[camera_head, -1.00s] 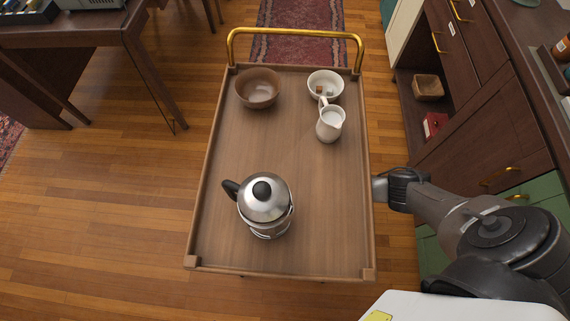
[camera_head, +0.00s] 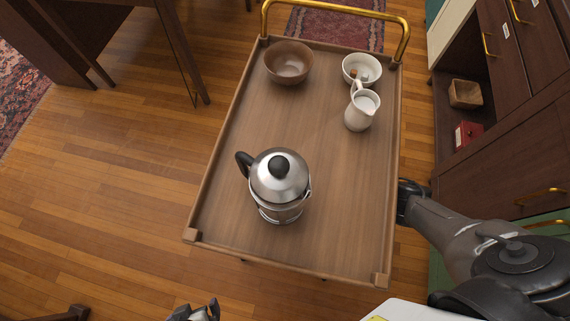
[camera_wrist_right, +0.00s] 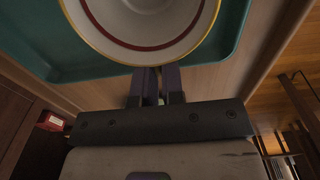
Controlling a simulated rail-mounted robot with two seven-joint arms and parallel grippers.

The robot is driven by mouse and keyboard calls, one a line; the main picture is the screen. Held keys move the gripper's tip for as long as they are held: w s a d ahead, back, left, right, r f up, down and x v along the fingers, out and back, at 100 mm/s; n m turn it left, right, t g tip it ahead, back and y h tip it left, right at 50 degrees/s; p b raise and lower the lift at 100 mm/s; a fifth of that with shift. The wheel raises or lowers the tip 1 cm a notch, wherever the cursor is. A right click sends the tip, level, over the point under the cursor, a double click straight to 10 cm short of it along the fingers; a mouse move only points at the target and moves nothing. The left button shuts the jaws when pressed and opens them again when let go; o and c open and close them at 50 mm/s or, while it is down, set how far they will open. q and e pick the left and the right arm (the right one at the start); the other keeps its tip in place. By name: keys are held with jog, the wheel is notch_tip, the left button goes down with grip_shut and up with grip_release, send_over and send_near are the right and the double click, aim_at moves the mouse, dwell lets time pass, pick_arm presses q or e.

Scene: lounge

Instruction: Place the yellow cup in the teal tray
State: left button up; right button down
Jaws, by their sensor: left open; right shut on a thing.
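The teal tray (camera_wrist_right: 232,52) fills the top of the right wrist view. A white round dish (camera_wrist_right: 150,35) with a yellow rim and a red inner ring lies in it. My right gripper (camera_wrist_right: 151,72) is shut at the tray's near edge, seemingly on its rim. In the head view the right gripper is hidden past the trolley's right side. My left gripper (camera_head: 203,309) is open and empty at the bottom edge of the head view, apart from the trolley. I cannot make out a yellow cup in either view.
The wooden trolley top (camera_head: 310,135) carries a metal coffee pot (camera_head: 279,185), white jug (camera_head: 361,110), white bowl (camera_head: 361,69) and brown bowl (camera_head: 289,62). A gold handle (camera_head: 335,10) rises at its far end.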

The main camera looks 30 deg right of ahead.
dwell(0.3)
jog(key=c, duration=1.2)
grip_release()
jog(key=shift+c, duration=0.2)
jog(key=shift+r+p, duration=0.5)
jog(key=shift+r, duration=0.15)
notch_tip(320, 180, up, 4)
jog(key=p, duration=0.2)
jog(key=shift+p, duration=0.35)
jog(key=shift+r, duration=0.2)
